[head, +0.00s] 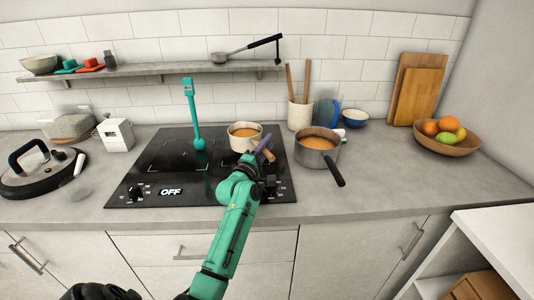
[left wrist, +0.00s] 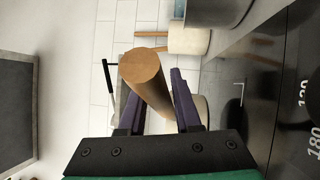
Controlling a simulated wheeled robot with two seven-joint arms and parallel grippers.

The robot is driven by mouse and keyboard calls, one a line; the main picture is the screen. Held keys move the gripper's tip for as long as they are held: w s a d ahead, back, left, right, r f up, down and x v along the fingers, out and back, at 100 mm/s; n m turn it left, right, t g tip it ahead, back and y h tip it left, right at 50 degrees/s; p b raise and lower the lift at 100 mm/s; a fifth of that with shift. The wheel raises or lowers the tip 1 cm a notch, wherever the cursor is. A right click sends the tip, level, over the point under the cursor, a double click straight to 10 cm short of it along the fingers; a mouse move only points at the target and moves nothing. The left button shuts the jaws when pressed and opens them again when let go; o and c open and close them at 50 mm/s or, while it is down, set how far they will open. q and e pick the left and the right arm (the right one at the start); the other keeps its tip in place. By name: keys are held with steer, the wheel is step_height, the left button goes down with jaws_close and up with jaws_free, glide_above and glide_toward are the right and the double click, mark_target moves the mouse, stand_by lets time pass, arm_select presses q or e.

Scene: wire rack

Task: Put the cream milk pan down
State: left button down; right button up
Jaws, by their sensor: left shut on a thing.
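The cream milk pan (head: 243,143) has orange-brown contents and a wooden handle. In the head view it is level over the back right part of the black cooktop (head: 150,180). I cannot tell whether its base touches the glass. My left gripper (head: 264,152) is shut on the pan's handle, to the right of and in front of the bowl. In the left wrist view the round wooden handle (left wrist: 141,66) sits between the purple fingers (left wrist: 155,100). Most of the pan's body is hidden there. My right gripper is not in view.
A grey saucepan (head: 316,157) with orange contents stands close on the right, its dark handle pointing forward. A utensil crock (head: 300,115) is behind it. A teal long-handled utensil (head: 194,115) is upright left of the pan.

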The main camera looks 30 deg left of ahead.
arm_select(q)
step_height(320, 180, down, 2)
steer(key=shift+f, duration=0.2)
steer(key=c, duration=0.8)
jaws_free()
steer(key=shift+f, duration=0.2)
steer(key=shift+o, duration=1)
steer(key=shift+s, duration=0.1)
steer(key=shift+r, duration=0.1)
steer(key=shift+s, duration=0.15)
steer(key=s, duration=0.3)
steer(key=s+d+f+b, duration=0.1)
steer(key=s, duration=0.3)
steer(key=s+f+b, duration=0.1)
steer(key=s, duration=0.2)
steer(key=shift+s+d, duration=0.25)
steer(key=shift+s, duration=0.1)
steer(key=shift+s+r, duration=0.1)
steer(key=shift+s, duration=0.3)
